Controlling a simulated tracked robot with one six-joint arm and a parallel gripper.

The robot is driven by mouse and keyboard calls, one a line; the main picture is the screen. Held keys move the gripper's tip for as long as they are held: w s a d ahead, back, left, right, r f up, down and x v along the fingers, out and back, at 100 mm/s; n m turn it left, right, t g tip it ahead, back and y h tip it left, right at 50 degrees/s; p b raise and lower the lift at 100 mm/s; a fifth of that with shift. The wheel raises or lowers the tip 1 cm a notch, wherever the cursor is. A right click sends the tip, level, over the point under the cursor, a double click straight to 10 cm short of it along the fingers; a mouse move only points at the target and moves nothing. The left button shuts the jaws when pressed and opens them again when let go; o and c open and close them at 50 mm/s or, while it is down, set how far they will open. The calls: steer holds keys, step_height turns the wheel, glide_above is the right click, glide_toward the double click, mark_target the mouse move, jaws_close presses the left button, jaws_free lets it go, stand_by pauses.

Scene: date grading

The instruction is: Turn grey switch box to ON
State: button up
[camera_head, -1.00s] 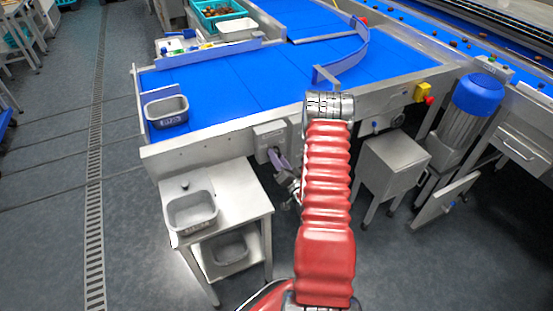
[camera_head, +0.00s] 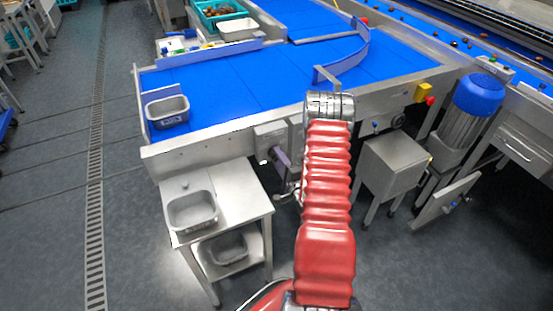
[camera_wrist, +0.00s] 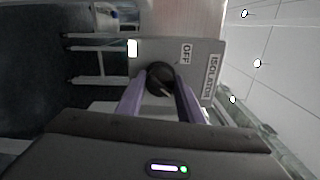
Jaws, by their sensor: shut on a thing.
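The grey switch box (camera_head: 264,131) is fixed to the front side of the blue conveyor. In the wrist view its face (camera_wrist: 150,50) fills the upper middle, turned sideways, with an OFF label (camera_wrist: 186,54) and an ISOLATOR label (camera_wrist: 212,76). A round black knob (camera_wrist: 160,78) sits on this face with a pale mark on it. My gripper (camera_wrist: 161,90) has its two purple fingers shut on the knob, one on each side. In the head view my gripper (camera_head: 275,152) is at the box, partly beside my red arm. I see no readable ON label.
A steel side table (camera_head: 232,190) with a grey tub (camera_head: 192,211) stands left of the gripper. A grey cabinet (camera_head: 392,160) stands right of my arm under the conveyor (camera_head: 230,85).

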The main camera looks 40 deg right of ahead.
steer(key=shift+f+m, duration=0.15)
steer(key=shift+m, duration=0.45)
steer(key=o, duration=1.1)
steer(key=shift+c, duration=0.2)
steer(key=v, duration=1.3)
steer(key=shift+s+a, duration=0.15)
steer(key=shift+s, duration=0.2)
